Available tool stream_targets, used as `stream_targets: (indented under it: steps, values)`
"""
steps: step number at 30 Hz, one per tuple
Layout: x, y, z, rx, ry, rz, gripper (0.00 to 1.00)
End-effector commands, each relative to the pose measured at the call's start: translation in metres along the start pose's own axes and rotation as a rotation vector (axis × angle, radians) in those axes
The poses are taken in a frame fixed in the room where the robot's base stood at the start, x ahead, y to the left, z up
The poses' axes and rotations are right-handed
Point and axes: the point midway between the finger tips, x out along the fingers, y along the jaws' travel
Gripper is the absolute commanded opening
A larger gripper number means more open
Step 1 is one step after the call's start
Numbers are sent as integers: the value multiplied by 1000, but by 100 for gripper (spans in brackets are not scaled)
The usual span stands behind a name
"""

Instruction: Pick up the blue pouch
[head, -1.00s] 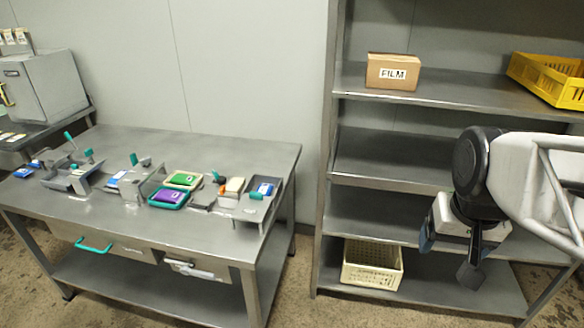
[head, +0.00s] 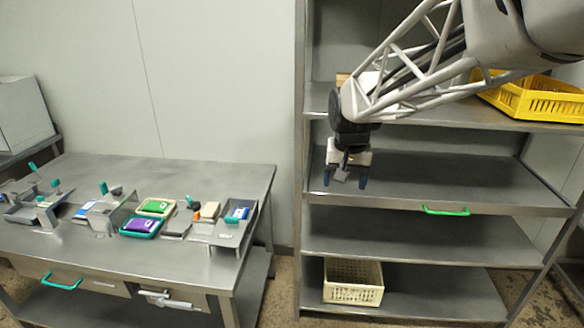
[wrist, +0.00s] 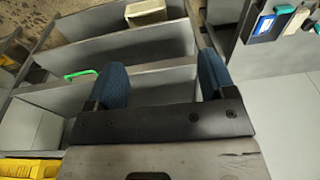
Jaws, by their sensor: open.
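Small blue-and-white items lie on the grey table (head: 190,262). One (head: 237,214) is on a metal stand at the table's right end, and another (head: 87,210) lies further left. I cannot tell which of them is the blue pouch. A blue item (wrist: 262,26) also shows at the upper right of the wrist view. My gripper (head: 345,181) is open and empty, pointing down in front of the shelf rack, right of the table and well apart from the blue items. Its two blue fingers (wrist: 162,75) stand apart in the wrist view.
A purple pouch (head: 141,225) and a green pouch (head: 156,206) sit in trays mid-table among metal fixtures. The rack holds a yellow crate (head: 540,103) above and a cream crate (head: 352,289) below. A green handle (head: 446,211) sticks out from a shelf edge.

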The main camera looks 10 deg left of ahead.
Motion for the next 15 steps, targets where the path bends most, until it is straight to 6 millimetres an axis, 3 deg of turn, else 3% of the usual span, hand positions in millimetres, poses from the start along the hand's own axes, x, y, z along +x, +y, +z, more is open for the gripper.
stream_targets:
  steps: [15]
  values:
    - [66,-101,-98,-6,-46,1,77]
